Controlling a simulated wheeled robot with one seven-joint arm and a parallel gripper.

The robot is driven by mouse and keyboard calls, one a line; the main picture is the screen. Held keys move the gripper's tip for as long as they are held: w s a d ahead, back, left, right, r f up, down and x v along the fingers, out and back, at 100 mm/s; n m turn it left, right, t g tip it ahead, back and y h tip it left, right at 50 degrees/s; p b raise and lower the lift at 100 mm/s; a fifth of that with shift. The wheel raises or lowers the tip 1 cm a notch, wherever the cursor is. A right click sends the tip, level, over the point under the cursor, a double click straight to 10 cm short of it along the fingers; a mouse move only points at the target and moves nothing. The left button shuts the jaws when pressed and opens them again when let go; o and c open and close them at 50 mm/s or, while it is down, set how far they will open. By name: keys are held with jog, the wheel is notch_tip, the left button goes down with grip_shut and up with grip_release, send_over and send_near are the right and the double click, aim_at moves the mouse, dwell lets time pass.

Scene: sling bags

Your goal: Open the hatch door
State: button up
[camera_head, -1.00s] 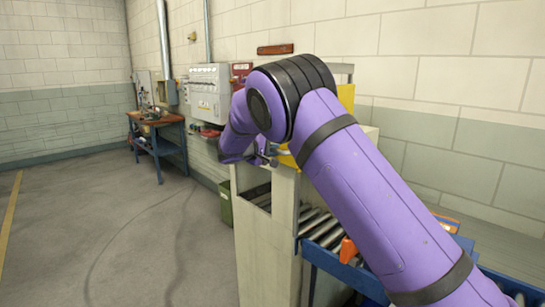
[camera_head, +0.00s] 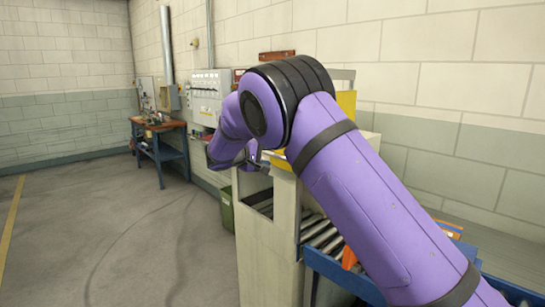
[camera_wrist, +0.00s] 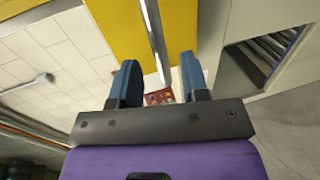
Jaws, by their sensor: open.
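A pale cabinet (camera_head: 268,235) stands in the middle of the head view, with yellow parts near its top. A yellow panel (camera_wrist: 115,25) fills the top of the wrist view, with a metal strip (camera_wrist: 153,40) along it. I cannot tell for sure whether this panel is the hatch door. My gripper (camera_wrist: 158,85) is open, its two blue fingers pointing toward the panel. The strip's lower end shows between the fingers; I cannot tell whether they touch it. In the head view my gripper (camera_head: 258,158) is small and partly hidden near the cabinet's upper left.
A roller conveyor (camera_head: 322,235) with blue sides runs into the cabinet, and rollers also show in its opening in the wrist view (camera_wrist: 268,55). A green bin (camera_head: 227,210) stands behind the cabinet. A workbench (camera_head: 160,140) stands at the wall. The floor at left is clear.

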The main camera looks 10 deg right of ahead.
jog(key=v, duration=0.6)
jog(key=shift+s+a, duration=0.2)
jog(key=shift+a, duration=0.05)
jog(key=shift+r, duration=0.1)
jog(key=s+d+r+m+g+y, duration=0.2)
jog(key=s+d+r+y, duration=0.2)
jog(key=s+d, duration=0.55)
jog(key=s+d+r+m+g+y, duration=0.25)
jog(key=s+d+r, duration=0.25)
jog(key=s+d, duration=0.5)
jog(key=s+f+m+t+y, duration=0.1)
jog(key=s+y, duration=0.6)
jog(key=s, duration=2.4)
notch_tip(320, 180, down, 2)
jog(key=shift+a+t, duration=0.25)
jog(key=shift+t, duration=0.3)
jog(key=shift+m, duration=0.25)
